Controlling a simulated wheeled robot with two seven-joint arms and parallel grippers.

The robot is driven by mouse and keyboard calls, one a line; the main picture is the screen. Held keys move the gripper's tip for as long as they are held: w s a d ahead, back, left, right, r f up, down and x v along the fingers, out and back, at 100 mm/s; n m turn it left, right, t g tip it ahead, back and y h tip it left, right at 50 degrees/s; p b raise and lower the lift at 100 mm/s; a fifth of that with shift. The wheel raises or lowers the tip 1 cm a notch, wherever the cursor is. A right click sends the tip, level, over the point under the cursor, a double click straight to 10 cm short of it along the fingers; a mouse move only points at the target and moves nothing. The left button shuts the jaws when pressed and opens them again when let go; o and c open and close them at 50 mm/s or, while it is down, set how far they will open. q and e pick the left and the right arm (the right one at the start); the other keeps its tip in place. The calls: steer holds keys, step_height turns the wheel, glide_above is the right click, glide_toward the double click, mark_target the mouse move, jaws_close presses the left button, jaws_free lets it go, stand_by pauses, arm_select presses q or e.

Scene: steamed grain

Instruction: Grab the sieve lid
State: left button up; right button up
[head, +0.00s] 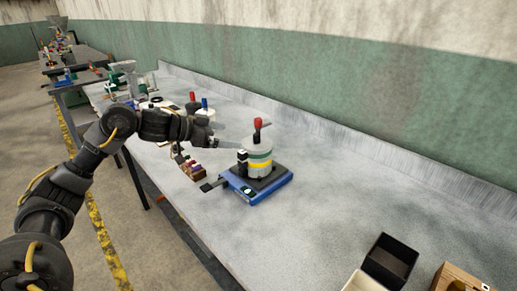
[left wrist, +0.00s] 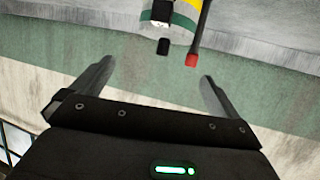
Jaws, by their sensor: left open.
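The sieve stack (head: 260,166) has green, yellow and grey bands and stands upright on a blue and black shaker base (head: 268,188). A pale lid (head: 257,146) appears to top it, with a red-ended dark handle (head: 257,124) rising there. My left gripper (head: 230,144) is open and empty, just left of the stack at about lid height, apparently apart from it. In the left wrist view, the open fingers (left wrist: 158,70) spread below the red-ended handle (left wrist: 193,60) and the banded stack (left wrist: 182,18), which is cut by the top edge. My right gripper is out of view.
A small wooden rack (head: 192,170) with coloured items stands at the bench's front edge, below my left gripper. Containers with red and blue tops (head: 205,108) stand behind the arm. A black open box (head: 390,262) is at front right.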

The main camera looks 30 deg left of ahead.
mark_target(252, 144)
arm_select(q)
steer(key=p+x, duration=0.1)
steer(key=x, duration=0.3)
steer(key=p+x, duration=0.1)
steer(key=x, duration=0.4)
steer(key=shift+w+a+f, duration=0.1)
steer(key=shift+w+f, duration=0.15)
steer(key=shift+w, duration=0.05)
steer(key=shift+w+d+f, duration=0.25)
steer(key=shift+w, duration=0.15)
steer(key=c, duration=0.8)
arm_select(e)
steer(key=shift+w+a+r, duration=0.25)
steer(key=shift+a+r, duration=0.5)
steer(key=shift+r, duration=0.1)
arm_select(q)
steer(key=shift+o, duration=0.2)
steer(key=shift+r, duration=0.1)
